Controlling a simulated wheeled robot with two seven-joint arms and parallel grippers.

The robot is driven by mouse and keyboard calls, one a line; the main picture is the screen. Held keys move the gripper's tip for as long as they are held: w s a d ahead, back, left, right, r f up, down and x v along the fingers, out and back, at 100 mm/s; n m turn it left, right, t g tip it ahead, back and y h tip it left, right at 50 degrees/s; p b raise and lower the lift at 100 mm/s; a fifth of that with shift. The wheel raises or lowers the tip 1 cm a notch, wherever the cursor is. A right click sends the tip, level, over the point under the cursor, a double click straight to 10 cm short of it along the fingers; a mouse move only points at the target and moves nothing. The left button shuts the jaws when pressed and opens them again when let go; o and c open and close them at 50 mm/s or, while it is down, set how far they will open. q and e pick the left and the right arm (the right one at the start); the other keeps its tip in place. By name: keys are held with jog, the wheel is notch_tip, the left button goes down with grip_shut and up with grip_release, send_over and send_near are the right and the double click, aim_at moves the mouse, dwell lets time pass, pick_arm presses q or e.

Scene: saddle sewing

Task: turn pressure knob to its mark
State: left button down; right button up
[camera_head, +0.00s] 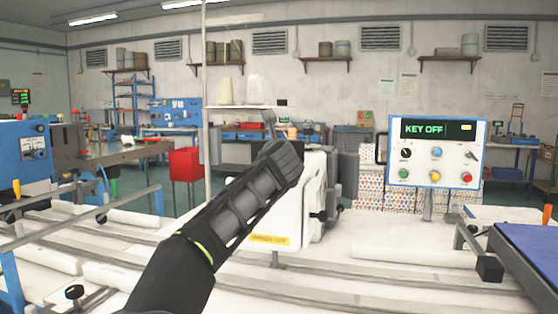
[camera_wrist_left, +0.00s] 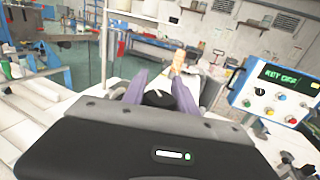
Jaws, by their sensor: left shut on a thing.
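My left arm comes up from the bottom of the head view, and my left gripper (camera_head: 282,158) is in front of the white sewing machine (camera_head: 307,205). Its fingers are hidden there behind the wrist. In the left wrist view, the two purple-grey fingers of the left gripper (camera_wrist_left: 157,80) stand on either side of a dark round knob (camera_wrist_left: 158,98) with a short white line on it. The gripper is shut on this knob, which I take to be the pressure knob. I cannot make out its target mark. My right gripper is in neither view.
A control panel (camera_head: 437,150) reading KEY OFF stands to the right of the machine, with several knobs and buttons. Metal rails (camera_head: 330,296) cross the white table in front. A blue machine (camera_head: 28,155) is at the left and a blue surface (camera_head: 535,245) at the right edge.

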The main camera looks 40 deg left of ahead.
pick_arm(q)
jog(key=shift+n+g+y+p, duration=0.5)
jog(key=shift+n+g+y, duration=0.4)
jog(key=shift+g+y, duration=0.15)
jog(key=n+g+y+p, duration=0.2)
jog(key=g, duration=0.1)
jog(key=n+g+y+p, duration=0.1)
jog(key=shift+s+a+r, duration=0.1)
jog(key=shift+s+a, duration=0.2)
jog(key=shift+s, duration=0.1)
jog(key=shift+s+a+n+g+y+p, duration=0.15)
jog(key=shift+n+g+y+p, duration=0.1)
jog(key=shift+n+g+p, duration=0.5)
jog(key=shift+s+f+n+g+y+p, duration=0.1)
jog(key=shift+f+n+g+y+p, duration=0.15)
jog(key=shift+g+p, duration=0.25)
jog(key=c, duration=1.4)
grip_release()
jog(key=o, duration=0.4)
jog(key=shift+o, duration=0.2)
jog(key=shift+s, duration=0.1)
